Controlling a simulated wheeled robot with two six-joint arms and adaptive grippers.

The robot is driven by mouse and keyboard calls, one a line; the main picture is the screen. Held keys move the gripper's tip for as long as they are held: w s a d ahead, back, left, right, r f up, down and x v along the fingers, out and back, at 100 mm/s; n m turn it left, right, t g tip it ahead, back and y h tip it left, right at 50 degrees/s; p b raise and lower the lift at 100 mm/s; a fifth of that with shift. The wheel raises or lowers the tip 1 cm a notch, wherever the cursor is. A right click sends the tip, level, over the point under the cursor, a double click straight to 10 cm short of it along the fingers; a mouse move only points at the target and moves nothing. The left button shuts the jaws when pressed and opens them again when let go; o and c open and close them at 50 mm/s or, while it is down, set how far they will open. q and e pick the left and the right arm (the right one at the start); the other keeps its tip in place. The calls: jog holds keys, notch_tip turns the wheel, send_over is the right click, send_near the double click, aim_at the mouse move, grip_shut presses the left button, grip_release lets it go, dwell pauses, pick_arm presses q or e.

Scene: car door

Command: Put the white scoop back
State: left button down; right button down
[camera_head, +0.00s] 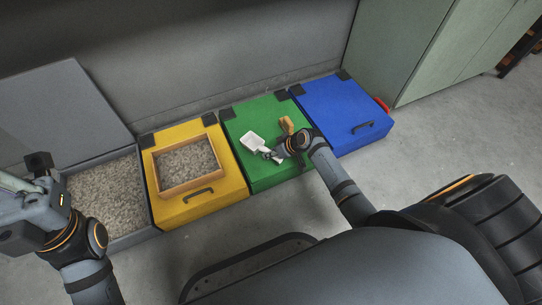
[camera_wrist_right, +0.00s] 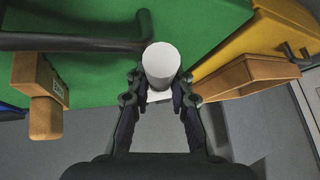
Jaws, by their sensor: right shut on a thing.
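The white scoop (camera_head: 252,141) is in my right gripper (camera_head: 276,155), over the green box (camera_head: 262,113) in the head view. Its pan points to the upper left, away from the gripper. In the right wrist view my right gripper (camera_wrist_right: 160,88) is shut on the round white handle (camera_wrist_right: 161,61) of the scoop, seen end-on. The gripper hides part of the handle. Whether the scoop touches the lid is unclear. My left gripper (camera_head: 40,165) is at the left edge of the head view, near the grey box; its jaws are not clear.
An open grey box (camera_head: 112,194) holds pebbly material. A yellow box (camera_head: 226,180) carries a wooden tray (camera_head: 192,188) of similar material. A brown wooden object (camera_head: 287,125) is at the green box, right of the scoop. A blue box (camera_head: 340,111) stands right. Front floor is clear.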

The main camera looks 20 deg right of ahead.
jog(key=c, duration=1.2)
grip_release()
jog(key=shift+s+d+r, duration=0.1)
jog(key=shift+r, duration=0.2)
jog(key=p+v, duration=0.7)
jog(key=v, duration=0.4)
jog(key=shift+r, duration=0.25)
jog(key=shift+s, duration=0.1)
